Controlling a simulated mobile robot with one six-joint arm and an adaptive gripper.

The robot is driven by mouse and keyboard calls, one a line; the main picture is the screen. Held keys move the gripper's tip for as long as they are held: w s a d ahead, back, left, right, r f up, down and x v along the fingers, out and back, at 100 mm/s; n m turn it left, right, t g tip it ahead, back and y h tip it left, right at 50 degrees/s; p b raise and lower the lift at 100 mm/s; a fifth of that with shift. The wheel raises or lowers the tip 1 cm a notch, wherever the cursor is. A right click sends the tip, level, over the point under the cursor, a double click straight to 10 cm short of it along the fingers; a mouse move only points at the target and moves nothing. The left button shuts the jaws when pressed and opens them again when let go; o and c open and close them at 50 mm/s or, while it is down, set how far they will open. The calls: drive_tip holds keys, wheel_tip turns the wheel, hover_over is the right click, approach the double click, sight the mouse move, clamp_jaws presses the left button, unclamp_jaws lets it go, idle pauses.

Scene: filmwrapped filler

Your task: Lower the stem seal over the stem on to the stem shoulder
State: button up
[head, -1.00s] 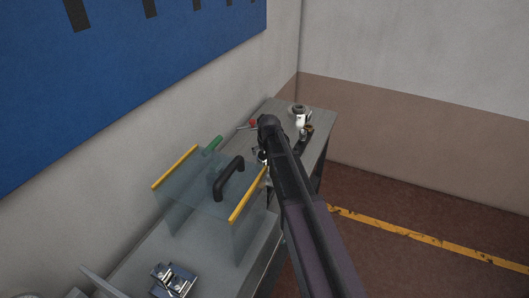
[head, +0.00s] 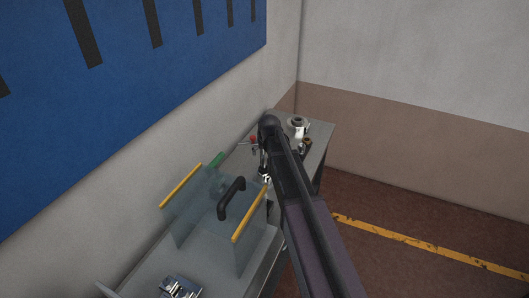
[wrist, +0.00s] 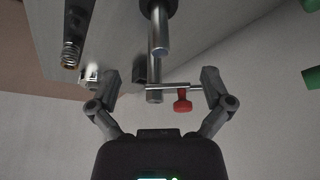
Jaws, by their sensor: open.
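My gripper (wrist: 159,80) is open, with its two grey fingers apart at left and right in the wrist view. Between and beyond the fingers is a metal stem-like rod (wrist: 160,40) with a dark wider part at its top end. A thin metal bar with a red knob (wrist: 183,102) crosses close to the right finger. The red knob also shows in the head view (head: 253,138). I cannot tell the stem seal or the stem shoulder apart with certainty. In the head view my arm hides most of the gripper.
A clear guard with yellow edges and a black handle (head: 231,198) stands on the grey bench, left of my arm. A white cylinder (head: 298,132) and small parts sit at the bench's far end. A dark tool with a coiled tip (wrist: 70,52) lies upper left in the wrist view.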

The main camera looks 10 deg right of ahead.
wheel_tip(320, 180, up, 6)
drive_tip(key=p, duration=0.5)
drive_tip(key=shift+r+p, duration=0.1)
drive_tip(key=shift+p, duration=0.2)
idle(0.8)
